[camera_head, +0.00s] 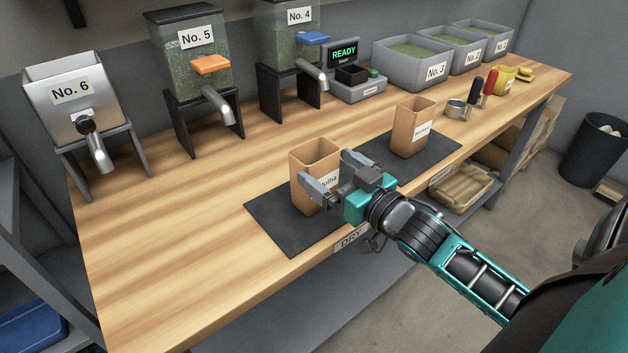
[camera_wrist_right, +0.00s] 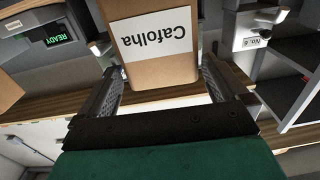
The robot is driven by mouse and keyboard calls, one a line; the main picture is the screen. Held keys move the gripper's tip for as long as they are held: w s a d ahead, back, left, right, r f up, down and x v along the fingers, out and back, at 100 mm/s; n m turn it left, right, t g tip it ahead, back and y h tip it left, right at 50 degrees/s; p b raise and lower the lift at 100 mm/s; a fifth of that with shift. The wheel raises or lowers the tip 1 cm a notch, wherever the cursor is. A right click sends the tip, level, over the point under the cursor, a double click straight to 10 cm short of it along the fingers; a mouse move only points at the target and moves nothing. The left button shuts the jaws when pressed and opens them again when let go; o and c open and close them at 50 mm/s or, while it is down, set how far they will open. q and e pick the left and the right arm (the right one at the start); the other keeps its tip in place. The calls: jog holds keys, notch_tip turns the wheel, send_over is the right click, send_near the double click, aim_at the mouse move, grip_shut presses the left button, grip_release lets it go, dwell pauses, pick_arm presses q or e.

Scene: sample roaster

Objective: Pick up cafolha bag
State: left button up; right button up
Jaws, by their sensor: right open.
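The Cafolha bag (camera_head: 314,160) is an open-topped brown paper bag with a white label. It stands upright on the near dark mat (camera_head: 270,222). My right gripper (camera_head: 325,190) is at the bag's front side, with its fingers open around or beside the bag. In the right wrist view the bag (camera_wrist_right: 150,70) fills the space ahead of the fingers, its label reading "Cafolha" upside down. The fingers (camera_wrist_right: 165,90) lie to either side of it. I cannot tell whether they touch it. My left gripper is not in view.
A second brown bag (camera_head: 413,128) stands on another dark mat (camera_head: 440,152) to the right. Dispensers No. 6 (camera_head: 80,98), No. 5 (camera_head: 192,70) and No. 4 (camera_head: 290,50) line the back, beside a scale (camera_head: 358,92) reading READY. The left part of the wooden counter (camera_head: 150,260) is clear.

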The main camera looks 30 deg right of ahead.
aim_at(305, 150)
jog(key=shift+w+a+r, duration=0.1)
jog(key=shift+w+a, duration=0.05)
jog(key=shift+w, duration=0.95)
jog(key=shift+w+a+r, duration=0.1)
jog(key=shift+w+a, duration=0.05)
jog(key=shift+w, duration=0.95)
jog(key=shift+w+a, duration=0.15)
jog(key=shift+w, duration=0.95)
jog(key=c, duration=0.8)
